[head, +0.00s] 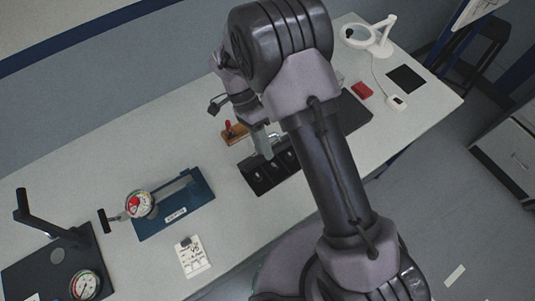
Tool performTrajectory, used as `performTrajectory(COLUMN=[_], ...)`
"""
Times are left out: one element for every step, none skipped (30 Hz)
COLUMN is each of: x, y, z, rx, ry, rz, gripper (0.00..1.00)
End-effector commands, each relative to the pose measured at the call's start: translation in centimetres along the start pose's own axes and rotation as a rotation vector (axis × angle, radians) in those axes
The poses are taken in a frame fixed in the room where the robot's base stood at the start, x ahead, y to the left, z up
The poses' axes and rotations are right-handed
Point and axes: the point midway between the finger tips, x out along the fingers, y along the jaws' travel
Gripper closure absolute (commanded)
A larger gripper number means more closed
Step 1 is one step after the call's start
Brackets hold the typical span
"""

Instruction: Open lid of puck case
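A black case (259,187), which looks like the puck case, lies on the white table near the middle of the head view. Several dark recessed shapes show along its top; I cannot tell whether they are compartments or part of a lid. My gripper (263,150) points down at the case's back edge, over or touching it; contact cannot be told. Its fingers are small and seen from behind, so their opening is unclear. My arm hides the right part of the case, and the lid cannot be made out for certain.
A wooden block with a red part (234,133) stands close behind the case. A blue gauge fixture (177,213) and a paper card (193,257) lie left. A dark flat panel (356,111), red box (362,90) and white magnifier lamp (371,40) are right.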

Motion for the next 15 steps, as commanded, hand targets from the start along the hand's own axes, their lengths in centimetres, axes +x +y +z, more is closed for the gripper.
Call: performTrajectory(x=[0.4, 0.6, 0.9, 1.1, 1.2, 1.4, 1.5, 1.5, 1.6, 1.6, 1.6, 1.6, 1.6, 1.6, 1.6], y=[0.9, 1.3, 1.8, 2.1, 2.3, 2.6, 2.7, 2.8, 2.8, 2.9, 2.9, 2.9, 2.8, 2.8, 2.8], z=[0.2, 0.3, 0.4, 0.5, 0.6, 0.6, 0.7, 0.7, 0.7, 0.7, 0.7, 0.7, 0.7, 0.7, 0.7], rx=[0.0, 0.0, -0.001, -0.001, 0.0, 0.0, 0.0, 0.0, 0.0, 0.0, 0.0, 0.0, 0.0, 0.0, 0.0], ry=[-0.001, 0.0, 0.0, 0.001, 0.0, 0.0, 0.0, 0.0, 0.0, 0.0, 0.0, 0.0, 0.0, 0.0, 0.0], rz=[0.001, 0.0, 0.001, 0.001, 0.0, 0.001, 0.0, 0.0, 0.0, 0.0, 0.0, 0.001, 0.0, 0.0, 0.001], gripper=[0.68, 0.68, 0.68, 0.68, 0.68, 0.68, 0.68, 0.68, 0.68, 0.68, 0.68, 0.68, 0.68, 0.68, 0.68])
